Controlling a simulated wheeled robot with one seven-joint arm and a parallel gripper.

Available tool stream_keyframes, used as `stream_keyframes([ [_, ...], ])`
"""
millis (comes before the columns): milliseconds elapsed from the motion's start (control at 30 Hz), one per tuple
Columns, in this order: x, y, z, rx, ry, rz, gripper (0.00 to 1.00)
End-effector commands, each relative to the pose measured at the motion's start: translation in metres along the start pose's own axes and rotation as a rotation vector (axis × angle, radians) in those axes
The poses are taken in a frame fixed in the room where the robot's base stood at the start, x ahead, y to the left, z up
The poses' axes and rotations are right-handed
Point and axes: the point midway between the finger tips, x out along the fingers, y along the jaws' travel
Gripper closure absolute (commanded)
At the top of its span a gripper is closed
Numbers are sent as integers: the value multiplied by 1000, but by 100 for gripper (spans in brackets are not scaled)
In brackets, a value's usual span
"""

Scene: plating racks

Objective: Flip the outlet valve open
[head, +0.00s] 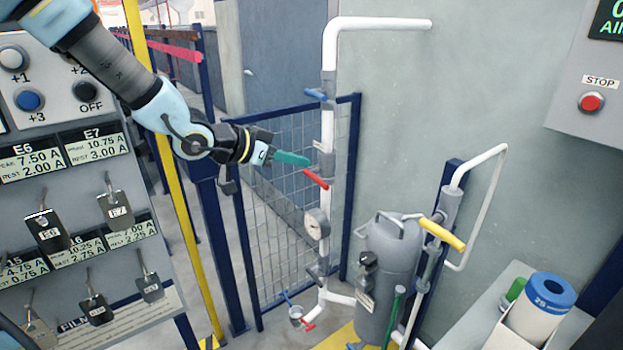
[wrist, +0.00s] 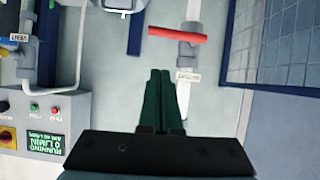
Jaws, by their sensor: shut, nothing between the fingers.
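My gripper (head: 306,160) has green fingers, shut and empty, just left of the white vertical pipe (head: 327,135) in the head view. A red valve handle (head: 316,179) on that pipe sits a little below the fingertips, slanting down to the right. In the wrist view the red handle (wrist: 178,34) lies crosswise ahead of my gripper (wrist: 159,74), with a visible gap between them. A small label (wrist: 188,77) by this valve is too small to read. A blue handle (head: 316,94) is higher on the pipe. I cannot read which valve is the outlet.
A grey tank (head: 392,262) and a yellow handle (head: 442,234) stand to the right. A mesh gate (head: 283,190) is behind the pipe. A control panel (head: 75,170) with hanging tags is at left.

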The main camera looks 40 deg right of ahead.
Motion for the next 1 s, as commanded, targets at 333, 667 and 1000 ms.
stream_keyframes([
  [333, 50, 1, 19, -2, -3, 2, 100],
  [667, 59, 0, 29, 1, -2, -1, 100],
  [1000, 61, 0, 30, 7, -1, -3, 100],
])
